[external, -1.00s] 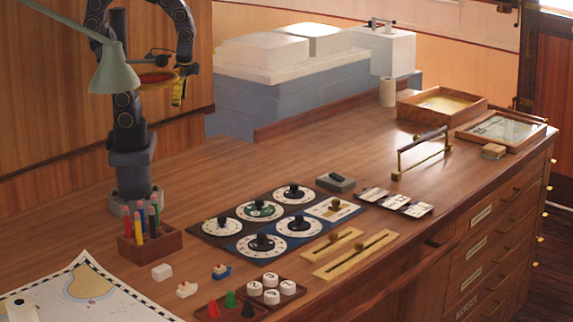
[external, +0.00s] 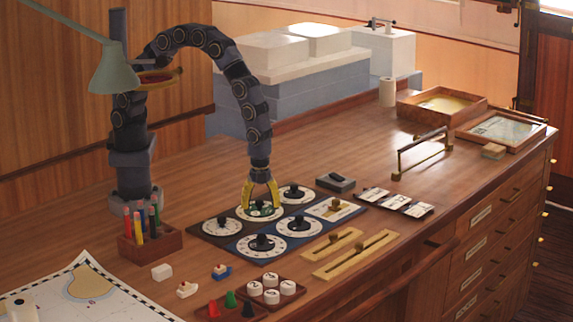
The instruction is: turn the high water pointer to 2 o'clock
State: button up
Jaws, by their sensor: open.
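A dark panel (external: 203,232) with several round white dials and black pointer knobs lies on the wooden desk. The other dials are the left (external: 206,226), top right (external: 308,191), lower middle (external: 248,252) and lower right (external: 313,229). Their labels are too small to read, so I cannot tell which is the high water pointer.
Brass slider tracks (external: 357,254) lie right of the panel. Several white round pieces in a tray (external: 287,298), a pencil box (external: 150,245) and a chart (external: 110,300) are in front. A brass rail (external: 420,150) stands behind.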

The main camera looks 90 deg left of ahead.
aim_at(261, 237)
notch_tip(261, 237, down, 8)
jog(key=shift+d+f, duration=0.1)
grip_shut()
dwell(0.4)
